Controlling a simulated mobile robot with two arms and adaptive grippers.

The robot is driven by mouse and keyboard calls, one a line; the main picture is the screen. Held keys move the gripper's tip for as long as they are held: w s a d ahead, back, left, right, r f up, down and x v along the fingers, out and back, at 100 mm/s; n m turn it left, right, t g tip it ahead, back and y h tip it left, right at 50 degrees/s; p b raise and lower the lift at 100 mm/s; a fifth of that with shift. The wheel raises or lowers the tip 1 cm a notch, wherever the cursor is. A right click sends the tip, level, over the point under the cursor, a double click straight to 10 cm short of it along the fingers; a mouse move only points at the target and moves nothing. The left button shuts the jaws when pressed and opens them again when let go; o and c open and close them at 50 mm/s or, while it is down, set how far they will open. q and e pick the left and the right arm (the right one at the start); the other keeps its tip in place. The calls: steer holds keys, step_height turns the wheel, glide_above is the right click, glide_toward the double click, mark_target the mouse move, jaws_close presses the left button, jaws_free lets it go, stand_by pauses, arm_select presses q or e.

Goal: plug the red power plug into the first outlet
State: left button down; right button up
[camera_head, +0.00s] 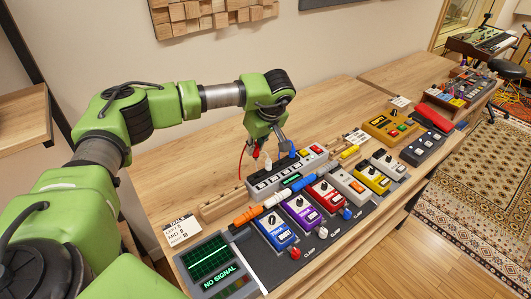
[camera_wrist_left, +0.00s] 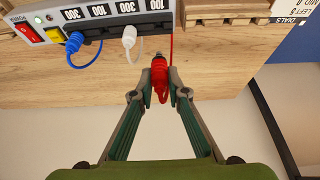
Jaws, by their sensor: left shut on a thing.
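My left gripper (camera_head: 259,146) is shut on the red power plug (camera_head: 256,153) above the back edge of the grey power strip (camera_head: 259,187). In the left wrist view the red plug (camera_wrist_left: 159,78) sits between my left fingertips (camera_wrist_left: 158,88), its metal end facing the strip (camera_wrist_left: 45,17). The plug is apart from the strip, with wooden bench behind it, and its red cable hangs loose. A white plug (camera_wrist_left: 129,35) and a blue plug (camera_wrist_left: 74,42) are seated at the strip's outlets. I cannot tell which outlet is the first. My right gripper is not in view.
Pedals, including a blue one (camera_head: 276,229) and a purple one (camera_head: 302,212), stand in front of the strip. A NO SIGNAL screen (camera_head: 211,260) is at the near left. A wooden rack (camera_head: 222,204) lies left of the strip. Bare bench (camera_head: 187,173) is behind it.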

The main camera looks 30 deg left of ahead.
mark_target(256, 160)
arm_select(q)
steer(key=shift+a+f, duration=0.1)
steer(key=shift+f, duration=0.25)
steer(key=shift+f+b, duration=0.3)
steer(key=shift+b, duration=0.15)
steer(key=shift+s+f+b, duration=0.1)
steer(key=shift+f+b, duration=0.45)
steer(key=shift+f, duration=0.2)
steer(key=shift+f+b, duration=1.2)
steer(key=shift+f, duration=0.9)
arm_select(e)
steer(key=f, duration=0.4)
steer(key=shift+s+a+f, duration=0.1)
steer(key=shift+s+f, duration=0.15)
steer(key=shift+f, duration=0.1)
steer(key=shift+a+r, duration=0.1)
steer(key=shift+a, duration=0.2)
arm_select(q)
steer(key=shift+f+b, duration=0.4)
steer(key=shift+f, duration=0.15)
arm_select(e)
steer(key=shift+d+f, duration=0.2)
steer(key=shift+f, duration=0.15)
